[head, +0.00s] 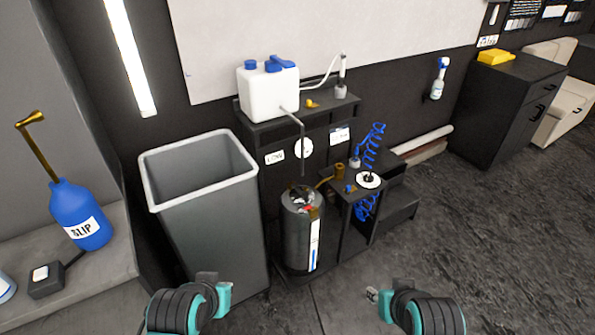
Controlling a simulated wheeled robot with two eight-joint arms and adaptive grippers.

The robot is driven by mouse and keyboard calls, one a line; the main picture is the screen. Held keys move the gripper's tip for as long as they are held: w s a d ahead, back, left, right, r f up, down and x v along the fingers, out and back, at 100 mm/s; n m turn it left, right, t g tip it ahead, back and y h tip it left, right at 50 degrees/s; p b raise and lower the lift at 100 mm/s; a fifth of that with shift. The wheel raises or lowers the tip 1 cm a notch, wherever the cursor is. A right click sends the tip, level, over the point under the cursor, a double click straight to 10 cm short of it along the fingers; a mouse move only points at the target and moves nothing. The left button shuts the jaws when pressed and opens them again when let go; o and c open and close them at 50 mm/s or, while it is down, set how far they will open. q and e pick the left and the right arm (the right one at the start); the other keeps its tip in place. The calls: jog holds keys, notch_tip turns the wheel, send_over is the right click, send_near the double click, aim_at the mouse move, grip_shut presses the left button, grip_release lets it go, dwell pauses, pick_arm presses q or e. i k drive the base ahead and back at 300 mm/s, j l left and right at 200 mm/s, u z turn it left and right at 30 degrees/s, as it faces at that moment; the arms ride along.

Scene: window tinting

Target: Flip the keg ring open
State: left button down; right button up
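The keg (292,236) is a dark upright cylinder with a white and blue strip on its side. The keg's top (303,198) carries small red, pale and brassy parts. The ring is too small to make out there, and so is its position. My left gripper (222,290) is at the bottom edge, left of the keg and in front of the bin. My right gripper (376,295) is at the bottom edge, right of the keg. Both are apart from it; their fingers cannot be made out clearly.
A tall grey bin (205,215) stands left of the keg. A white jug (268,95) sits on the black cabinet (273,180), with a thin rod hanging above the keg. A low black stand (355,225) with a blue coiled hose (374,145) is close right. Floor at right is clear.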

aim_at(311, 206)
jog(key=i+j, duration=0.1)
jog(key=i, duration=0.35)
jog(key=i+j, duration=0.15)
jog(key=i, duration=0.3)
jog(key=i+j+z, duration=0.1)
jog(key=i, duration=0.4)
